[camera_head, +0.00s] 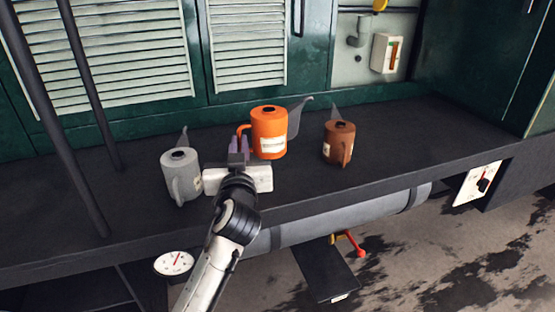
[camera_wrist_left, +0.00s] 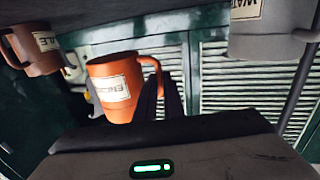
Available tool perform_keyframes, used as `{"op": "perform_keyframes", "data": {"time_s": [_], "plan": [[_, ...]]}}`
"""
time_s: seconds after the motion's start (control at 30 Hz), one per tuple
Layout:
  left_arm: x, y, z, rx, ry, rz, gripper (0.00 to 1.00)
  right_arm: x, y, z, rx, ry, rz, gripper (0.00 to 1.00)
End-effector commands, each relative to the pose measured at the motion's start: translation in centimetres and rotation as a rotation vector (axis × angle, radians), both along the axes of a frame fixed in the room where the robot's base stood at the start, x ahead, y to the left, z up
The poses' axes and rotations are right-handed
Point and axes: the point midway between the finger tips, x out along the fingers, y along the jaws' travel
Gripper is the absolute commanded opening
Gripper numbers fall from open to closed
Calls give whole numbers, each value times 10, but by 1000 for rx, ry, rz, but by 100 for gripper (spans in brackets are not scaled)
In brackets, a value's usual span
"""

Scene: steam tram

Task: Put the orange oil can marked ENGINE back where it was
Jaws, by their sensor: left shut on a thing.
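The orange oil can (camera_head: 269,130) is between the grey can and the brown can in the head view, roughly upright with its spout to the right. It also shows in the left wrist view (camera_wrist_left: 114,88) with its ENGINE label. My left gripper (camera_head: 239,147) is shut on its handle, at the can's left side. In the left wrist view a gap shows between the can and the dark shelf surface (camera_wrist_left: 85,12), so it seems held just clear of it. My right gripper is out of view.
A grey can (camera_head: 181,176), labelled WATER in the left wrist view, stands left. A brown can (camera_head: 339,145) stands right. The dark shelf (camera_head: 420,125) is clear further right. Two dark poles (camera_head: 85,75) rise at left; louvred green doors (camera_head: 250,40) stand behind.

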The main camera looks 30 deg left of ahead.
Motion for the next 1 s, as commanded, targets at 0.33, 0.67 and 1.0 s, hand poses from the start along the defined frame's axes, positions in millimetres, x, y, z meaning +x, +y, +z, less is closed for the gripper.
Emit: {"op": "perform_keyframes", "data": {"time_s": [0.33, 0.67, 1.0], "plan": [[9, 12, -26, 5, 5, 38, 0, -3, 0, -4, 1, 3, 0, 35], [9, 11, -65, 4, 1, 35, 0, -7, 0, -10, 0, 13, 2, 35], [8, 11, -84, 4, -3, 35, 0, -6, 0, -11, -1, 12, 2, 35]]}}
